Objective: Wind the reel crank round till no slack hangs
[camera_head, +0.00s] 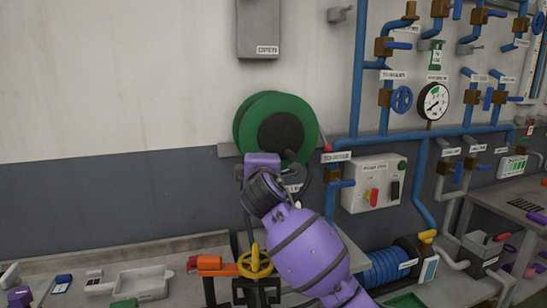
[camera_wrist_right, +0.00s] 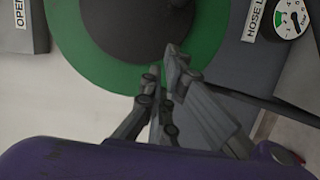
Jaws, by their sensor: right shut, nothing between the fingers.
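The reel is a green disc with a dark round hub (camera_head: 280,134) on the wall in the head view. It also fills the top of the right wrist view (camera_wrist_right: 90,45). My right gripper (camera_wrist_right: 170,65) is shut and empty, its fingertips in front of the green rim by the hub's lower edge. In the head view my purple forearm and wrist cover the area below the reel, and the fingers are hard to make out. A dark hose-like line (camera_wrist_right: 285,112) runs right from behind the fingers. I cannot clearly tell the crank apart. My left gripper is out of view.
A white switch box (camera_head: 374,183), blue pipes (camera_head: 358,70) and a pressure gauge (camera_head: 433,101) are on the wall to the right. A yellow handwheel (camera_head: 255,262) stands below, beside my arm. A bench with a grey tray (camera_head: 140,280) is at lower left. The wall left of the reel is clear.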

